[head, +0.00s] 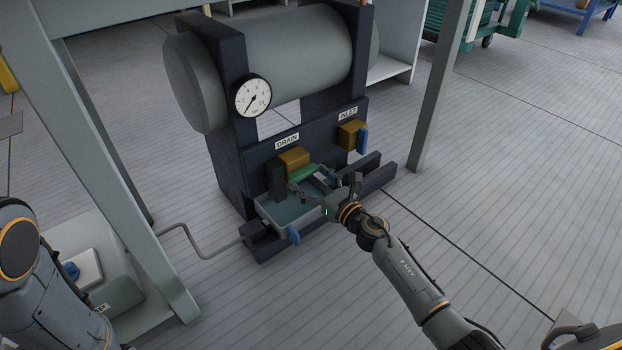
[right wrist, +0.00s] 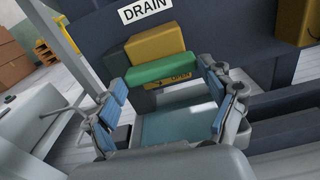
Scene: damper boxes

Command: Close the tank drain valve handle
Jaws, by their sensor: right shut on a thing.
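The green drain valve handle (head: 304,173) sits below the yellow drain valve body (head: 294,157), under the DRAIN label (head: 287,141).
A grey tank (head: 275,62) with a gauge (head: 252,95) rests on the dark stand (head: 232,165). The INLET valve (head: 352,134) has a blue handle (head: 362,140). A shallow tray (head: 264,212) lies below the drain. Frame posts stand either side; floor at right is open.

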